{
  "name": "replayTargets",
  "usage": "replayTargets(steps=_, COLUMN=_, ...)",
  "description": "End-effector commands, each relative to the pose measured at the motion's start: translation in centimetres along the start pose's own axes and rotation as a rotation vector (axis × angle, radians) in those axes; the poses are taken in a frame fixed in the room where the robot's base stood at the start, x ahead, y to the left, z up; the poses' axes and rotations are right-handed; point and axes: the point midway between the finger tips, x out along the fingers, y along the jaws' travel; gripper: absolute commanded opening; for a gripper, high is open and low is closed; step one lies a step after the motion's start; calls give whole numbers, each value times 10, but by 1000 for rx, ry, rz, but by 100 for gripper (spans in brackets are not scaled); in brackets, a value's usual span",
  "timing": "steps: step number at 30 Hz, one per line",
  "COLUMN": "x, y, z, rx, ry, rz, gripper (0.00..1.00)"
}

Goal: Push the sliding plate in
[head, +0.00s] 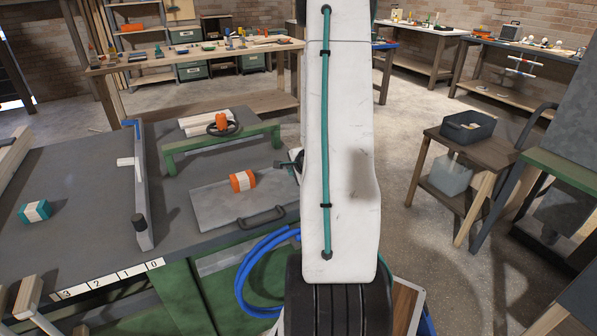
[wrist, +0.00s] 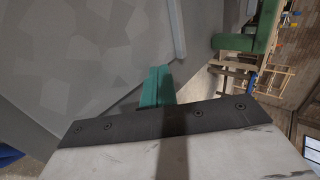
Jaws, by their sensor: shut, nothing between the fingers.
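The sliding plate (head: 215,212) is a flat grey sheet on the dark bench, with a dark bar handle (head: 262,216) along its front edge. My white arm covers the plate's right side in the head view.
A blue hose (head: 262,265) hangs at the bench front.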

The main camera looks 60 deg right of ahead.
Motion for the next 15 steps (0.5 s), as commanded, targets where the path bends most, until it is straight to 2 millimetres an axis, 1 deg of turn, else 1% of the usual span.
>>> replayTargets(steps=1, x=6, y=-6, z=1, rx=-3, ry=-2, rz=-2, gripper=0)
replayTargets(steps=3, x=12, y=-11, z=1, rx=-2, ry=-1, rz=-1, gripper=0)
replayTargets(steps=6, x=17, y=-16, z=0, rx=-1, ry=0, rz=0, gripper=0)
replayTargets(steps=15, x=19, y=-18, z=0, rx=0, ry=0, rz=0, gripper=0)
